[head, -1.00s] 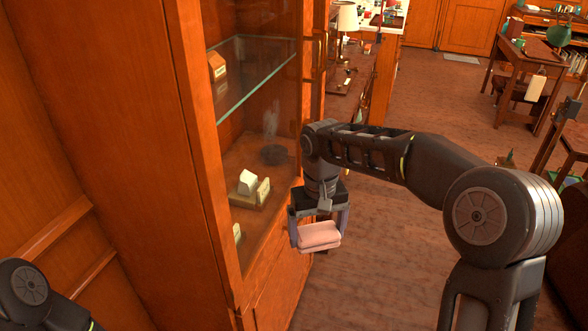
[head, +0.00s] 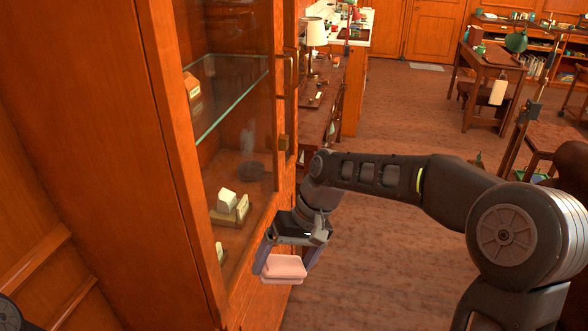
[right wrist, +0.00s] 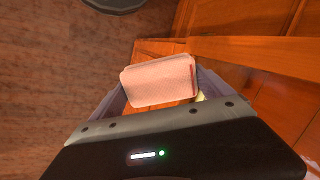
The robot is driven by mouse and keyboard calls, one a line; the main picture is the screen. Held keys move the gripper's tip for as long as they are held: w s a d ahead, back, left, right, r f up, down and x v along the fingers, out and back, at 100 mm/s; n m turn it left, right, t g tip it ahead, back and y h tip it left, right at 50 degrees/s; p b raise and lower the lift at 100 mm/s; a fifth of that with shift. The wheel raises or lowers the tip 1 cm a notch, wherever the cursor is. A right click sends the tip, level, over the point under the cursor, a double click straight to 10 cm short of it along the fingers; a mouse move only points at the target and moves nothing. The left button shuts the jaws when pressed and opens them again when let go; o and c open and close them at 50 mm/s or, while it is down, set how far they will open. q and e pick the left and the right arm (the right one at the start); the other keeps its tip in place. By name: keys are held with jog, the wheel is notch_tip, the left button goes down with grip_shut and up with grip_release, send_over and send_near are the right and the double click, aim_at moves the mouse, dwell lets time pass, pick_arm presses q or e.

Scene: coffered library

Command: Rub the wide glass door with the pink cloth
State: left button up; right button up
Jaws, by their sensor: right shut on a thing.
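The wide glass door (head: 222,165) fronts the tall wooden cabinet at left in the head view, with a brass handle on its right edge. A whitish smear (head: 248,140) shows at the glass above a dark patch; I cannot tell which surface each is on. My right gripper (head: 284,268) is shut on the folded pink cloth (head: 284,266), low in front of the cabinet's lower wood. The cloth also shows between the fingers in the right wrist view (right wrist: 160,80). I cannot tell whether it touches the cabinet. My left gripper is out of view.
Behind the glass are a shelf (head: 235,98) and small pale blocks (head: 228,205). Beyond the cabinet stand a desk with a lamp (head: 314,35) and a table (head: 492,70) at right.

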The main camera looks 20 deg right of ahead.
aim_at(269, 261)
jog(key=r+y, duration=0.1)
jog(key=a+r+y, duration=0.1)
jog(key=r+y, duration=0.1)
jog(key=shift+a+r+m+t+y, duration=0.15)
jog(key=shift+a+m+t+y, duration=0.15)
jog(key=shift+y, duration=0.1)
jog(key=r+y, duration=0.1)
jog(key=w+r+t+y, duration=0.1)
jog(key=r, duration=0.1)
jog(key=w+r+m+y+p, duration=0.1)
jog(key=shift+r+y, duration=0.2)
jog(key=shift+y, duration=0.1)
jog(key=w+d+r+m+t+y, duration=0.3)
jog(key=w+d+r+m+t, duration=0.1)
jog(key=r+t, duration=0.4)
jog(key=w+d+r, duration=0.1)
jog(key=d, duration=0.1)
jog(key=shift+w+d+r+p, duration=0.25)
jog(key=shift+d+r+p, duration=0.1)
jog(key=shift+r+p, duration=0.05)
jog(key=shift+a, duration=0.1)
jog(key=shift+p+x, duration=0.5)
jog(key=shift+x, duration=2.5)
jog(key=shift+b+x, duration=0.5)
jog(key=shift+x, duration=0.4)
